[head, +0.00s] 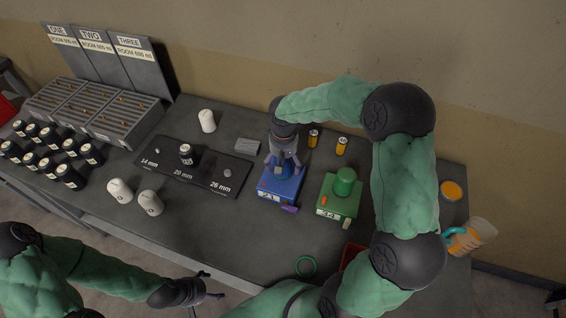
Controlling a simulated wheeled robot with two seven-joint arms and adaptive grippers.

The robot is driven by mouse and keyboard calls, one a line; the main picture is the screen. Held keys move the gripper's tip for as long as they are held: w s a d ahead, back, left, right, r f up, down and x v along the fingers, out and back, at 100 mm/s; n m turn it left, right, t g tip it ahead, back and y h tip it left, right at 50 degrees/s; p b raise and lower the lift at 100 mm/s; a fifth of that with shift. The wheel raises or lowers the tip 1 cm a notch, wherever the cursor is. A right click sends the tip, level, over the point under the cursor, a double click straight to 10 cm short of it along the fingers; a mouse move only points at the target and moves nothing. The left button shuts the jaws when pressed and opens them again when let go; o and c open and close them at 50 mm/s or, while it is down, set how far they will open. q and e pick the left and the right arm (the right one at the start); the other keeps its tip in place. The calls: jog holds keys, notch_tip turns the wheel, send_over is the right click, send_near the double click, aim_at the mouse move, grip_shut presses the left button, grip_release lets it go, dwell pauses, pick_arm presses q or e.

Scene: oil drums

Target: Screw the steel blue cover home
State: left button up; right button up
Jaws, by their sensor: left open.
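The steel blue cover (284,171) is on top of the blue box marked 21 (280,189), mostly hidden under my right gripper. My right gripper (283,163) points down over it, with a finger on either side of the cover. I cannot tell whether the fingers press on it, or how far down the cover sits. My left gripper (212,285) is open and empty at the lower left, in front of the table's edge and away from the boxes.
A green box marked 34 (338,201) with a green cover (344,181) stands just right of the blue box. A green ring (306,265) lies in front.

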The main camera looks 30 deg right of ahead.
jog(key=r, duration=0.8)
jog(key=shift+s+a+r, duration=0.15)
jog(key=shift+s+a, duration=0.1)
jog(key=shift+a, duration=0.05)
jog(key=shift+r, duration=0.1)
